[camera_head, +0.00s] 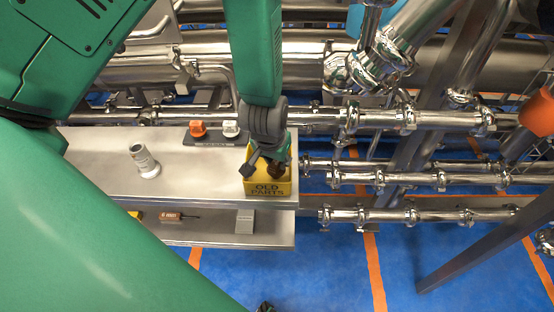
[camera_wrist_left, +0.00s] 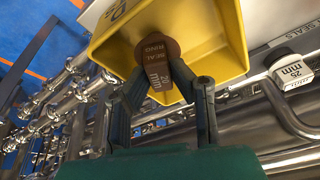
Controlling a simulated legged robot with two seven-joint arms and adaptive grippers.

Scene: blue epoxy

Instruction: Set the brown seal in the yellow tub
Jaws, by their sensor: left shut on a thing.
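The yellow tub (camera_head: 284,188), marked OLD PARTS, stands at the right end of the upper steel shelf; its inside faces me in the left wrist view (camera_wrist_left: 222,32). My left gripper (camera_head: 268,165) points down at the tub. It is shut on the brown seal (camera_wrist_left: 157,72), which reads SEAL RING 20 mm. The seal shows dark between the fingers in the head view (camera_head: 278,171), at the tub's mouth. In the left wrist view the fingers (camera_wrist_left: 158,78) close on its sides. Whether the seal touches the tub's floor is hidden. My right gripper is not in view.
Behind the tub, a dark strip (camera_head: 215,139) carries an orange seal (camera_head: 198,129) and a white seal (camera_head: 231,129). A pale cylindrical fitting (camera_head: 144,161) stands to the left. A lower shelf (camera_head: 210,233) holds small items. Steel pipes (camera_head: 420,179) run close on the right.

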